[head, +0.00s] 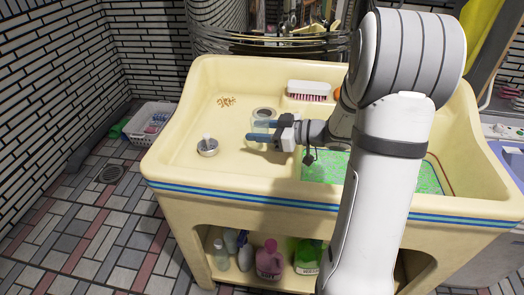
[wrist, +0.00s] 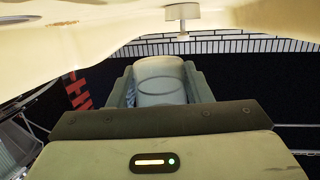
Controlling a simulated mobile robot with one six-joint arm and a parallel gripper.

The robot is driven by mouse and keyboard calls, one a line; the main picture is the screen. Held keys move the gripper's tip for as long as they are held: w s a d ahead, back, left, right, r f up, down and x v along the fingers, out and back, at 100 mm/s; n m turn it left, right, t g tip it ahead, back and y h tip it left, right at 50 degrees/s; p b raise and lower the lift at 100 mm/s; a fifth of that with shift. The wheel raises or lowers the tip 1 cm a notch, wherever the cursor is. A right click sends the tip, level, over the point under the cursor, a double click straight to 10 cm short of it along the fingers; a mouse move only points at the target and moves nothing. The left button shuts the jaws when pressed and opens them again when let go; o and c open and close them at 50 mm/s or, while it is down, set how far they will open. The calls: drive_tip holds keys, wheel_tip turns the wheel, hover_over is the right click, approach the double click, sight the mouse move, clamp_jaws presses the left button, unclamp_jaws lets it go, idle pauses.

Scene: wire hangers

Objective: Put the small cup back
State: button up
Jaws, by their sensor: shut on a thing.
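The small cup (head: 264,114), pale and translucent with a round rim, is at the middle of the cream sink. My gripper (head: 251,130) reaches in from the right, its blue fingers on either side of the cup. In the wrist view, which looks upside down, the cup (wrist: 160,78) sits between the two fingers of my gripper (wrist: 160,92), and they are shut on it. I cannot tell whether the cup's base touches the sink.
The cream sink (head: 170,165) holds a metal drain plug (head: 208,147) at left, brown crumbs (head: 226,101) and a green speckled sheet (head: 318,172). A red-bristled brush (head: 309,89) lies on the back ledge. A white basket (head: 150,120) is at left, bottles (head: 270,260) are below.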

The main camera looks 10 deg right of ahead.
sight(260, 153)
drive_tip(key=shift+f+b, duration=0.75)
drive_tip(key=shift+f, duration=2)
drive_tip(key=shift+f, duration=0.2)
drive_tip(key=o, duration=1)
drive_tip(key=shift+r, duration=0.2)
drive_tip(key=p+v, duration=0.2)
drive_tip(key=v, duration=1)
drive_tip(key=shift+p, duration=0.35)
